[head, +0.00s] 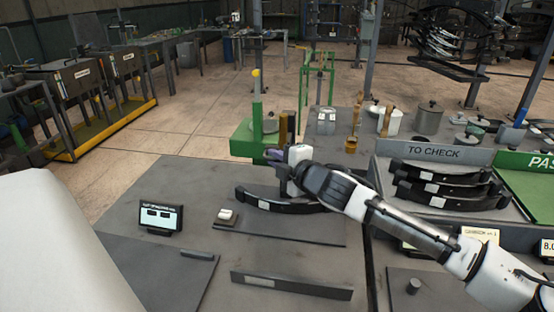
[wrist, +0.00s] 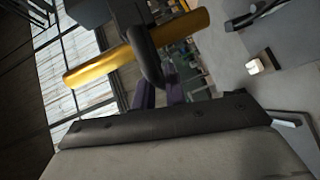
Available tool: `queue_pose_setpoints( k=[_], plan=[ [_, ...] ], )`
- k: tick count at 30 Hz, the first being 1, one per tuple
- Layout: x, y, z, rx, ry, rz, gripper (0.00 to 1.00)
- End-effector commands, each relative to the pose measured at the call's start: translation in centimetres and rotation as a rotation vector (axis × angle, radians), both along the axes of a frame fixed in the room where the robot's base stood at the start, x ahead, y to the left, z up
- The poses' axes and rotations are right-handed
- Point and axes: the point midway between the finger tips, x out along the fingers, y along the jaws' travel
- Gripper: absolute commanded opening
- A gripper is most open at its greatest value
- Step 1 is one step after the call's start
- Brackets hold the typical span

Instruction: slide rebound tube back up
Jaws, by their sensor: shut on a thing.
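The rebound tube (head: 283,127) is a brass-coloured upright tube at the green stand (head: 243,142), in the middle of the head view. In the wrist view the tube (wrist: 95,68) lies across the upper left, with a dark curved handle (wrist: 148,50) crossing it. My gripper (head: 273,154) is at the stand, low beside the tube. In the wrist view the purple fingers of my gripper (wrist: 158,93) are closed at the end of the dark handle. The tube's lower end is hidden by my gripper in the head view.
A dark curved leaf spring (head: 285,204) lies on the bench just below my gripper. A small display (head: 160,217) stands to the left. The TO CHECK rack (head: 433,152) with several springs is to the right.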

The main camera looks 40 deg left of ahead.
Motion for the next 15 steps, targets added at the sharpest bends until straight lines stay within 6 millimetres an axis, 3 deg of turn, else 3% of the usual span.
queue_pose_setpoints(
  k=[1,2,6,15],
  plan=[
    [0.05,0.03,0.58,0.007,-0.008,0.001,0.0],
    [0.05,0.03,0.6,0.007,-0.008,0.001,0.17],
    [0.03,0.04,0.52,0.007,-0.007,0.002,0.32],
    [0.0,-0.18,0.32,0.004,-0.004,0.001,0.32]
  ],
)
